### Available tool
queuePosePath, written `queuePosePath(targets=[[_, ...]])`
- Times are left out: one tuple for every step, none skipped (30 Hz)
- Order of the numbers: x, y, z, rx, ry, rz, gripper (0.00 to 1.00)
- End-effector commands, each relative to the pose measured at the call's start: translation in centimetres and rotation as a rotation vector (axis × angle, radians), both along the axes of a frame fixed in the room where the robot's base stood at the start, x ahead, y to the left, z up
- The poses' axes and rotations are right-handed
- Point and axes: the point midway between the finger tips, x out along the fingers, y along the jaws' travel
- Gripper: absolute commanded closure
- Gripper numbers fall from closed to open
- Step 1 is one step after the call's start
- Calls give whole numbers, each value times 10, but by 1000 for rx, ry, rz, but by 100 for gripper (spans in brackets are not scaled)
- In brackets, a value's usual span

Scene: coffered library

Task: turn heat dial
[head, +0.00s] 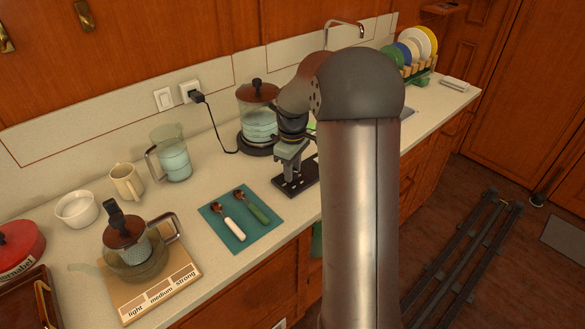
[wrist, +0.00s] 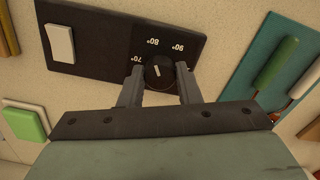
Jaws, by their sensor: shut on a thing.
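The heat dial (wrist: 159,73) is a round black knob with a white pointer line on a dark control panel (wrist: 85,40), seen in the wrist view. White marks 70°, 80° and 90° surround it. The pointer lies between 70° and 80°, nearer the 80° side as far as I can tell. My gripper (wrist: 160,85) has a finger on each side of the knob and is shut on it. In the head view my gripper (head: 291,160) reaches down to the dark panel (head: 298,182) in front of the glass kettle (head: 257,122); the dial is hidden there.
A white rocker switch (wrist: 60,43) sits on the same panel. A teal mat (head: 241,218) with two spoons lies to the left. A glass pitcher (head: 170,154), a mug (head: 127,182) and a brewer on a wooden board (head: 155,290) stand further left. A dish rack (head: 420,72) is at the back right.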

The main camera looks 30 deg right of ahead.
Motion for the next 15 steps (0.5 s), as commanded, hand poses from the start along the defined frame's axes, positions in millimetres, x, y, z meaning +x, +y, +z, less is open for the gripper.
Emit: queuePosePath(targets=[[2,0,3,-2,-7,0,92],[2,0,3,-2,-7,0,92],[2,0,3,-2,-7,0,92],[2,0,3,-2,-7,0,92],[2,0,3,-2,-7,0,92],[2,0,3,-2,-7,0,92],[2,0,3,-2,-8,-1,92],[2,0,3,-2,-8,-1,92],[2,0,3,-2,-7,-1,61],[2,0,3,-1,-7,-1,53],[2,0,2,-1,-7,-1,48],[1,0,2,-1,-6,-1,48],[1,0,2,-1,-6,-1,48],[1,0,2,-2,-5,-1,48],[1,0,1,-1,-4,-1,48]])
